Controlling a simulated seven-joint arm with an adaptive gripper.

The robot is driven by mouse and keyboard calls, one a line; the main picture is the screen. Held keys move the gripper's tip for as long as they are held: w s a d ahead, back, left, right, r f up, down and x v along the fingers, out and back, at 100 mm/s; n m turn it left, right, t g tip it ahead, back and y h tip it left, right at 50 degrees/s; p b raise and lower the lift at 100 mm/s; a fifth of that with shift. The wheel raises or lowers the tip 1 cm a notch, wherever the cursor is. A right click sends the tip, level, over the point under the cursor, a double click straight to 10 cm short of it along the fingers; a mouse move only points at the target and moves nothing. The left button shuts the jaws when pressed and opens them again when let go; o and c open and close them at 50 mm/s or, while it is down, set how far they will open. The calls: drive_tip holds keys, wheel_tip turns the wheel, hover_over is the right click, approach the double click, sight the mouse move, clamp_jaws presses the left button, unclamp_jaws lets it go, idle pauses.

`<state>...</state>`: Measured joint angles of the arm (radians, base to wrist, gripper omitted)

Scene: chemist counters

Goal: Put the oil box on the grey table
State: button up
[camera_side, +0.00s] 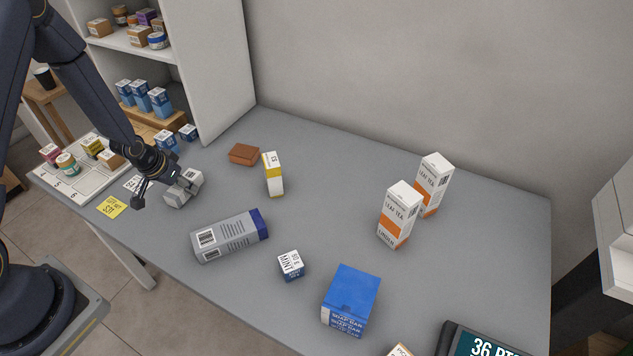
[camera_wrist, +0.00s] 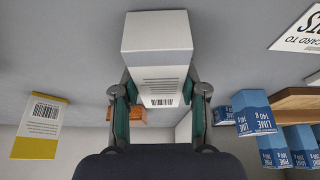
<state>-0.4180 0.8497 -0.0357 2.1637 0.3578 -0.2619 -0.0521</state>
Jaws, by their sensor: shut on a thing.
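My gripper (camera_side: 172,183) is at the left part of the grey table (camera_side: 330,180). It is shut on a pale grey-white box (camera_side: 187,188), whose name I cannot read. In the wrist view the box (camera_wrist: 158,60) sits between the two fingers of my gripper (camera_wrist: 160,98), its barcode side towards the camera. The box is at or just above the table; I cannot tell if it touches. No box in view is readable as oil.
A white and yellow box (camera_side: 273,175) stands nearby, with a brown box (camera_side: 244,154) behind. A grey box with a blue end (camera_side: 230,236) lies in front. Two leaf tea boxes (camera_side: 399,215) stand right. A shelf (camera_side: 215,60) rises behind left.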

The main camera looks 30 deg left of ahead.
drive_tip(key=o, duration=1.1)
drive_tip(key=s+d+r, duration=0.2)
drive_tip(key=s+r, duration=0.1)
drive_tip(key=r, duration=0.6)
drive_tip(key=s+d+r+y, duration=0.1)
drive_tip(key=s+r, duration=0.3)
drive_tip(key=r, duration=0.5)
drive_tip(key=s+d+r+y, duration=0.1)
drive_tip(key=s+d+r, duration=0.2)
drive_tip(key=r, duration=0.7)
drive_tip(key=shift+s+d+m, duration=0.3)
drive_tip(key=shift+s+d, duration=0.1)
drive_tip(key=shift+s, duration=0.25)
drive_tip(key=shift+o, duration=0.6)
drive_tip(key=s+d+r+t+h, duration=0.1)
drive_tip(key=s+d+r+h, duration=0.1)
drive_tip(key=s+d+r, duration=0.3)
drive_tip(key=shift+s+d+r, duration=0.4)
drive_tip(key=shift+s+d, duration=0.2)
drive_tip(key=shift+s, duration=0.5)
